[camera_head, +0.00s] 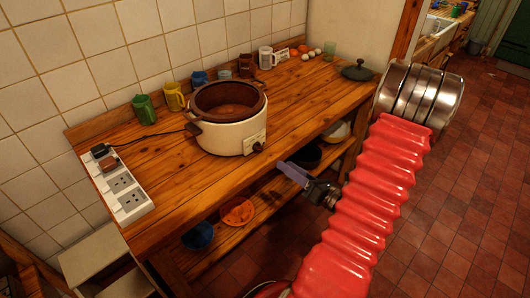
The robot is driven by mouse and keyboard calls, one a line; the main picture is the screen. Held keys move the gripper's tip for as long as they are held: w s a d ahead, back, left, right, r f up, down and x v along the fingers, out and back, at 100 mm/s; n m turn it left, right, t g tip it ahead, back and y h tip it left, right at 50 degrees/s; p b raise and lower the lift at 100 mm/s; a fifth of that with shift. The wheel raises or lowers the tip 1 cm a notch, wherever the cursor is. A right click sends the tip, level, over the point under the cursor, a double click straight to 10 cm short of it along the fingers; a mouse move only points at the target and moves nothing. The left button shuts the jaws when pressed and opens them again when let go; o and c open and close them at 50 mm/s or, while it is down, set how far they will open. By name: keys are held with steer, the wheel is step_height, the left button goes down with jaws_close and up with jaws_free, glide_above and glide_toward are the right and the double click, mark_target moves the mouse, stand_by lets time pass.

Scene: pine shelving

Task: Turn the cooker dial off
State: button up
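The cooker (222,138) is a cream pot with a dark brown inside, standing on the wooden counter. Its black dial (258,147) sits on a pale panel at the lower right of its front; the dial's exact setting is too small to read. My gripper (291,171) is to the right of and below the dial in the picture, apart from it, by the counter's front edge. Its pale purple fingers point toward the upper left. They look like one piece from here, so I cannot tell their opening. Nothing is visible in them.
Several mugs, such as a green one (144,109) and a yellow one (174,97), line the tiled wall behind the cooker. A power strip (134,201) lies at the counter's left end. A dark lid (357,71) rests at the right. Bowls sit on the shelf below.

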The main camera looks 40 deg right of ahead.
mark_target(261, 149)
steer(key=shift+w+a, duration=0.2)
steer(key=shift+w, duration=5.15)
steer(key=shift+c, duration=0.7)
steer(key=c, duration=0.6)
